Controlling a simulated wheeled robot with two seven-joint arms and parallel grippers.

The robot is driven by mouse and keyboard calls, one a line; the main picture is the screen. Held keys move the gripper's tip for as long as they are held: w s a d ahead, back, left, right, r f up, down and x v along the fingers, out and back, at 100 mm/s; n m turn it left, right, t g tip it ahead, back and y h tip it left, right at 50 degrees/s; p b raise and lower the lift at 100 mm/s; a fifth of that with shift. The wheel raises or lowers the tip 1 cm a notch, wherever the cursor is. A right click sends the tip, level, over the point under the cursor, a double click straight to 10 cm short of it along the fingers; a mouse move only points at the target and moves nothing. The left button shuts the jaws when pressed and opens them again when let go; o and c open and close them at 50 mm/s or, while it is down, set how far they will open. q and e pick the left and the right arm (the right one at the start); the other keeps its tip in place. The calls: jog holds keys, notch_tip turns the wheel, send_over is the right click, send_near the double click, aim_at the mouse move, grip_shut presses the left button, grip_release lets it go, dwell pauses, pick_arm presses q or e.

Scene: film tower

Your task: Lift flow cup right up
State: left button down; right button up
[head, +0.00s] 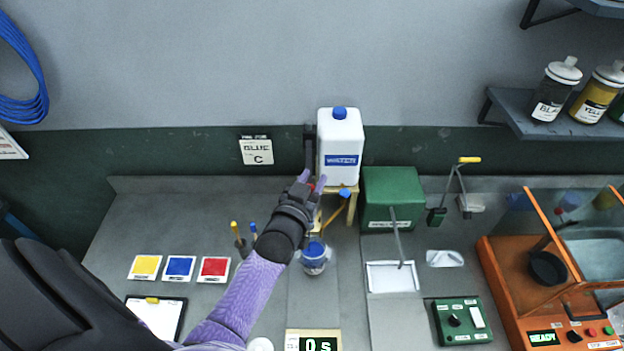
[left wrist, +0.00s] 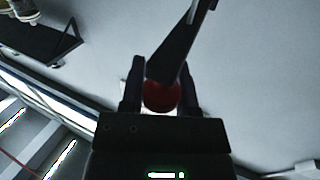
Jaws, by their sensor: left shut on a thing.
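My left gripper (head: 313,181) is raised in front of the white water bottle in the head view. It is shut on what looks like the flow cup. A dark upright bar (head: 310,147) rises by the gripper, just left of the bottle. In the left wrist view a dark bar (left wrist: 178,50) slants up from between the fingers (left wrist: 160,95), with a dark red round part (left wrist: 160,97) between them. The gripper hides much of the held thing in the head view. My right gripper is not in view.
The white water bottle (head: 340,150) stands close behind the gripper on a wooden stand (head: 351,208). A blue-topped container (head: 314,257) stands below. A green box (head: 391,197) is to the right. Yellow, blue and red cards (head: 214,269) lie at left.

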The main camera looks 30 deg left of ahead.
pick_arm(q)
jog(key=shift+w+r, duration=0.1)
jog(key=shift+r, duration=0.2)
jog(key=c, duration=0.6)
grip_release()
jog(key=shift+o, duration=1.3)
jog(key=shift+f, duration=0.1)
jog(key=s+d, duration=0.1)
jog(key=s, duration=0.9)
jog(key=shift+d+b, duration=0.3)
jog(key=shift+b, duration=0.1)
jog(key=shift+f, duration=0.1)
